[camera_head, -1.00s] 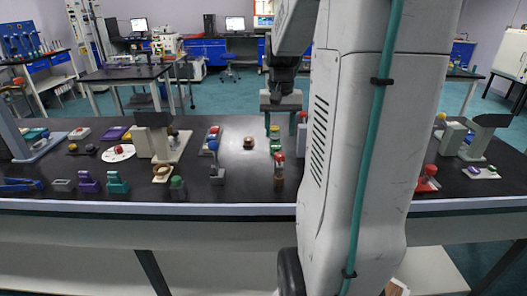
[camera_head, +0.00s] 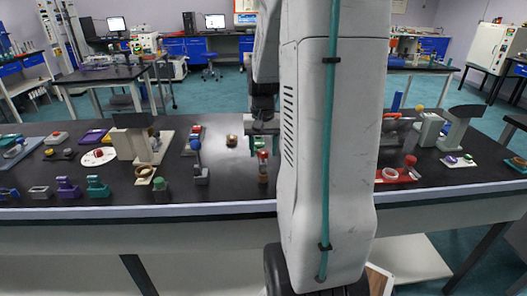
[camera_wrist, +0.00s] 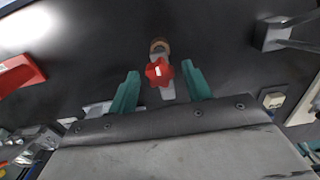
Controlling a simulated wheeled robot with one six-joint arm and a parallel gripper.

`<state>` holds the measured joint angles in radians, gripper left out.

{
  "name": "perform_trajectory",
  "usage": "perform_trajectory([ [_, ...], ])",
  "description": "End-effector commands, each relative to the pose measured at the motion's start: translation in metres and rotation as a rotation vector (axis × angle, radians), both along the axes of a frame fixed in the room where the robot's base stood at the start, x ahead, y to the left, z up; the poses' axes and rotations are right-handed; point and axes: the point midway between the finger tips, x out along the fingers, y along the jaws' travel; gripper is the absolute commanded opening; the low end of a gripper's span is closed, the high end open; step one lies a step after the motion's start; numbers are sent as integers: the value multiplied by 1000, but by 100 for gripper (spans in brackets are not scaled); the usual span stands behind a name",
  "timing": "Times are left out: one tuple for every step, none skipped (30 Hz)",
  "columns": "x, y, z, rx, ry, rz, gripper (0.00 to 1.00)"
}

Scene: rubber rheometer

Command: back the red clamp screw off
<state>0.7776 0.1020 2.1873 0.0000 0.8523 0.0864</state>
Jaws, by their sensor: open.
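The red clamp screw (camera_wrist: 159,72) shows in the wrist view as a lobed red knob with a white mark, on a small grey holder with a brown round end. In the head view its red knob (camera_head: 263,156) stands near the table's front, on a slim upright piece. My gripper (camera_wrist: 161,86) is open, with one teal finger on each side of the knob and a gap on both sides. Whether the fingertips are level with the knob is unclear. In the head view my gripper (camera_head: 263,135) is just above and behind the knob, partly hidden by my arm.
A grey holder with a blue knob (camera_head: 196,144) stands left of the red screw. A brass round piece (camera_head: 231,140) lies behind. A red tray with a white ring (camera_head: 390,174) is at right. The black table (camera_head: 225,188) is clear in front of the screw.

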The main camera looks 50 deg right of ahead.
Motion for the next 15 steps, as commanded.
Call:
perform_trajectory([
  [0,0,0,0,0,0,49],
  [0,0,0,0,0,0,49],
  [0,0,0,0,0,0,49],
  [0,0,0,0,0,0,49],
  [0,0,0,0,0,0,44],
  [0,0,0,0,0,0,33],
  [0,0,0,0,0,0,24],
  [0,0,0,0,0,0,16],
  [0,0,0,0,0,0,8],
  [0,0,0,0,0,0,8],
  [0,0,0,0,0,0,8],
  [0,0,0,0,0,2,8],
  [0,0,0,0,0,9,8],
  [0,0,0,0,0,23,8],
  [0,0,0,0,0,57,8],
])
